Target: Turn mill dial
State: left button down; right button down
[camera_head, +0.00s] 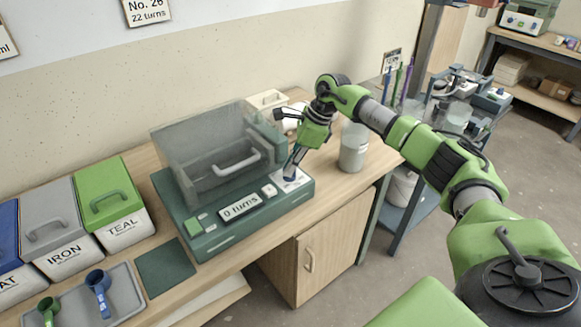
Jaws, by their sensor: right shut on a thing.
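The mill (205,242) is a dark green machine on the wooden bench, with a grey see-through cover (195,140) over a hopper with a pale handle. Its display (241,206) reads "0 turns". My right gripper (290,172) points down at the white plate at the right end of the mill's front panel. It is shut on the mill dial there; the fingers hide most of the dial, and only a small dark blue part shows below them. My left gripper is not in view.
Labelled bins, one marked TEAL (125,230) and one IRON (66,258), stand left of the mill. A grey tray (125,290) holds a green and a blue scoop. A pale glaze jar (353,148) stands right of my gripper. A green mat (165,267) lies before the mill.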

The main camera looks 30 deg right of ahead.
dwell(0.3)
jog(key=c, duration=2.1)
grip_release()
jog(key=shift+c, duration=0.2)
jog(key=v, duration=1.2)
